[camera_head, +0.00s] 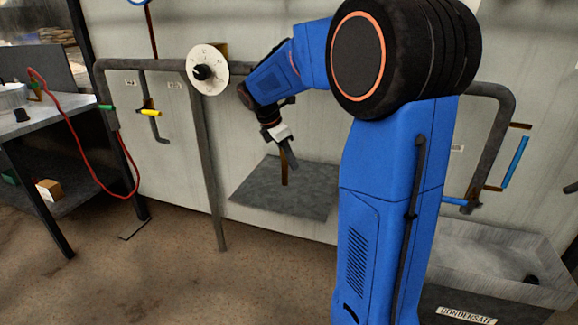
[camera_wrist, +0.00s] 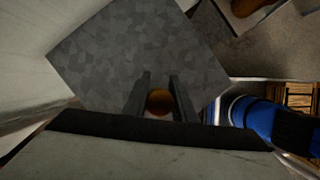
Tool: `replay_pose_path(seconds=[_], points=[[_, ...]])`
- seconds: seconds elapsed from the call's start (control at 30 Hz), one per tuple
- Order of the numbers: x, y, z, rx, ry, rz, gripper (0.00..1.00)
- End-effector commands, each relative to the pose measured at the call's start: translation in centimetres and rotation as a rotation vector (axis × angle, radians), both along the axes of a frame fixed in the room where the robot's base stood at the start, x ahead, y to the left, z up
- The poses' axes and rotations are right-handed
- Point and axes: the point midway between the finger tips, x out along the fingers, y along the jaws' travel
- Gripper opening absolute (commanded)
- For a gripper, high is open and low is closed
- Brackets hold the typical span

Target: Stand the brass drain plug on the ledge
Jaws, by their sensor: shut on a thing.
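The brass drain plug (camera_wrist: 159,102) shows in the wrist view as a round, brownish-gold face between my two fingers. My gripper (camera_wrist: 160,86) is shut on it. In the head view my gripper (camera_head: 287,158) points down over the ledge, with the brass plug (camera_head: 284,174) as a narrow brown upright piece at its fingertips. The ledge (camera_head: 252,192) is a flat, mottled grey plate against the pale wall; it fills the upper middle of the wrist view (camera_wrist: 120,55). I cannot tell whether the plug's lower end touches the ledge.
A grey pipe rail (camera_head: 205,150) with a white dial (camera_head: 208,70) stands left of the ledge. A workbench (camera_head: 60,125) with a red cord is at far left. A grey trough (camera_head: 490,258) marked CONDENSATE is at right. The ledge top looks otherwise bare.

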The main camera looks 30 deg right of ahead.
Motion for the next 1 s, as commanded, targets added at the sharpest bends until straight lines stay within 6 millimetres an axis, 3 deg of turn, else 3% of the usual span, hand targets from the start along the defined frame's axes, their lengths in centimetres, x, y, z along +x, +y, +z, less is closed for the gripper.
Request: replay_pose_path(seconds=[0.17,0.57,0.6,0.63,1.0], points=[[0.0,0.0,-2.1,0.0,0.0,0.0,0.0],[0.0,0.0,-2.6,-0.001,-0.001,0.0,0.0],[0.0,0.0,-2.5,-0.001,0.0,0.0,0.34],[0.0,0.0,-2.5,-0.001,0.0,0.0,0.41],[0.0,0.0,-2.3,0.0,-0.001,-0.001,0.43]])
